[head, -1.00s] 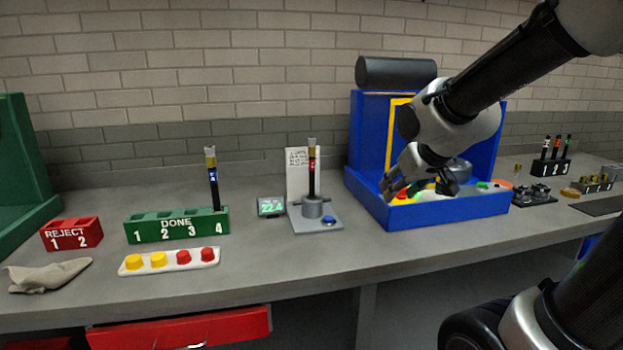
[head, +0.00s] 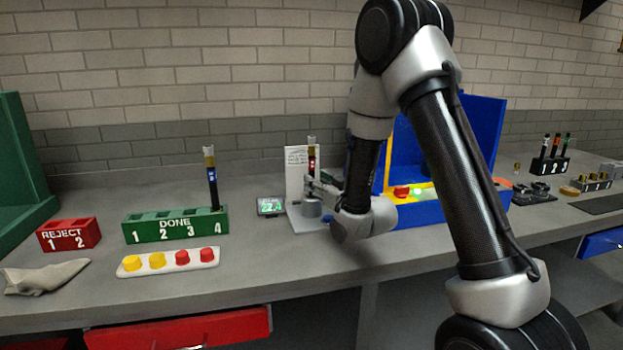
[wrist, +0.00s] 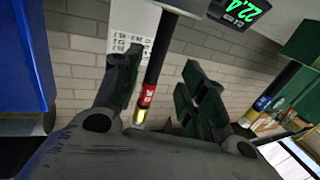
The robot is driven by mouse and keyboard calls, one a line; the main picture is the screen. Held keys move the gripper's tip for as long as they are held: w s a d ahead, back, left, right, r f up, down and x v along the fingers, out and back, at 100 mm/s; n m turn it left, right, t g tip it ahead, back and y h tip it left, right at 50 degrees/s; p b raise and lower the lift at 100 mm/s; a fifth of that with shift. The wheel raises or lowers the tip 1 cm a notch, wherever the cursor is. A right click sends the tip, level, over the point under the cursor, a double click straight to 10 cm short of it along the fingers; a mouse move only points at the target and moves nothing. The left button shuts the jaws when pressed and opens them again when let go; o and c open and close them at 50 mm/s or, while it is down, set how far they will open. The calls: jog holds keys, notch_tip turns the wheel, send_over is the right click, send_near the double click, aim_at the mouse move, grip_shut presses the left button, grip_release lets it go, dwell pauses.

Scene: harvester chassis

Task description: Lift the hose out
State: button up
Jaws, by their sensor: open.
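The hose (head: 312,157) stands upright in the grey round holder (head: 312,207) of the test stand. It is black with a red band and a brass-coloured end on top. My gripper (head: 312,187) is at the hose from the right, just above the holder, partly hidden by my wrist. In the wrist view, the open fingers of my gripper (wrist: 160,72) lie on either side of the hose (wrist: 158,62), with gaps showing. That view is turned, so the red band and brass end point down. The hose's lower end is hidden in the holder.
A small display (head: 270,206) reading 22.4 stands left of the holder. The green DONE rack (head: 170,230) holds another hose (head: 211,178) in slot 4. A white card (head: 296,170) stands behind. The blue machine (head: 490,125) is at right, partly behind my arm.

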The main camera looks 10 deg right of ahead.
jog(key=x, duration=0.4)
jog(key=shift+w+d+r, duration=0.1)
jog(key=shift+w+d, duration=0.05)
jog(key=shift+w, duration=0.35)
grip_shut()
